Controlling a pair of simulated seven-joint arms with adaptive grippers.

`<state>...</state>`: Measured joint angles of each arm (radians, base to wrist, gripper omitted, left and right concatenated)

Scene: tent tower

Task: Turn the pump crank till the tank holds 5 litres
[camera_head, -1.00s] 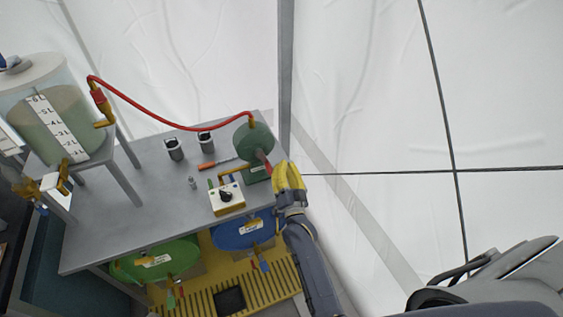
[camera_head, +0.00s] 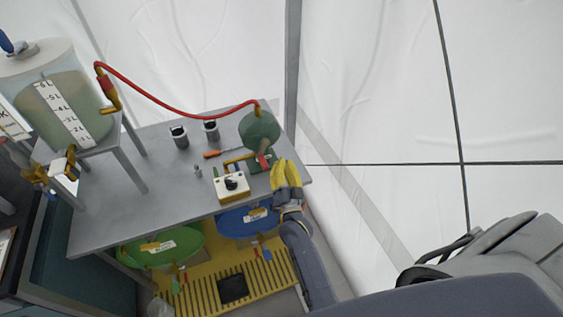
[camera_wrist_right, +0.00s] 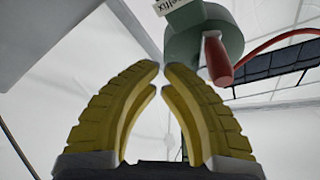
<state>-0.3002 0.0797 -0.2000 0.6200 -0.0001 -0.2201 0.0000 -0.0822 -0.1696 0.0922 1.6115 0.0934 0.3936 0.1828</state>
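The clear tank (camera_head: 94,88) with murky green liquid (camera_head: 36,107) stands at the left in the head view. Its white litre scale (camera_head: 68,113) shows; the liquid reaches the upper marks, but I cannot read the exact level. The green pump (camera_head: 259,128) stands at the table's right end and also shows in the wrist view (camera_wrist_right: 190,45). Its red crank handle (camera_head: 264,160) shows beyond my fingers, up and right, in the wrist view (camera_wrist_right: 217,60). My right gripper (camera_head: 285,165), with yellow fingers, is beside the handle, apart from it. Its tips (camera_wrist_right: 161,67) nearly meet, with nothing between them.
A red hose (camera_head: 165,108) runs from pump to tank. The grey table (camera_head: 130,205) holds a white box with a black knob (camera_head: 231,187), two dark cups and small tools. A grey pole (camera_head: 292,60) rises behind the pump.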

